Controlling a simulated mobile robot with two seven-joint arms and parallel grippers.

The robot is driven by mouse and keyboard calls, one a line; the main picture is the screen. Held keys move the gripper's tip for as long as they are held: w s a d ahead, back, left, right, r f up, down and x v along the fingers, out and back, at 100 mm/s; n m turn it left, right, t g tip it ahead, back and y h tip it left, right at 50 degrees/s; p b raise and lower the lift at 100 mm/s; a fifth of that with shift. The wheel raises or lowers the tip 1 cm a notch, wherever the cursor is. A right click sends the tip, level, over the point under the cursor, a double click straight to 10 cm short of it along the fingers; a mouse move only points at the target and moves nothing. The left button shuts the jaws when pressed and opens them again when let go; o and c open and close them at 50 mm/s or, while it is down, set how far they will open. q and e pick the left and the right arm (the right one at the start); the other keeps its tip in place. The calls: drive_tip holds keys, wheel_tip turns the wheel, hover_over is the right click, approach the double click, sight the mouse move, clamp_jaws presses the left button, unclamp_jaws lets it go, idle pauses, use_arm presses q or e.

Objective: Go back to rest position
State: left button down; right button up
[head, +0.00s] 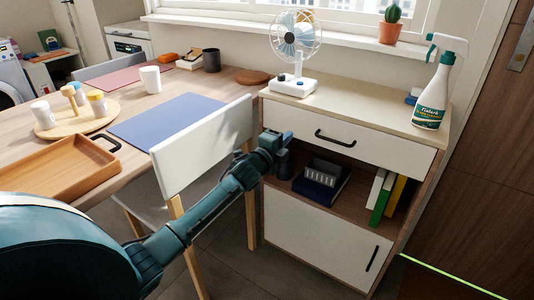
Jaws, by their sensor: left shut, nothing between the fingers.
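My left arm reaches in from the lower left of the head view. My left gripper (284,138) is at its far end, in front of the left side of the cabinet (345,235), near the drawer front. It is small in the picture and appears shut and empty. I cannot tell whether it touches the cabinet. My right gripper is not in view. No gas hob shows in this view.
A white chair (200,145) stands beside my left arm at the wooden table (225,85). The table holds a wooden tray (65,168) and a white mug (150,79). A fan (294,50) and a spray bottle (433,95) stand on the cabinet.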

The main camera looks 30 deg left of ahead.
use_arm(q)
drive_tip(key=s+p, duration=0.1)
drive_tip(key=s, duration=0.6)
drive_tip(key=shift+s+a+f, duration=0.2)
drive_tip(key=shift+s+a, duration=0.05)
drive_tip(key=shift+s, duration=0.05)
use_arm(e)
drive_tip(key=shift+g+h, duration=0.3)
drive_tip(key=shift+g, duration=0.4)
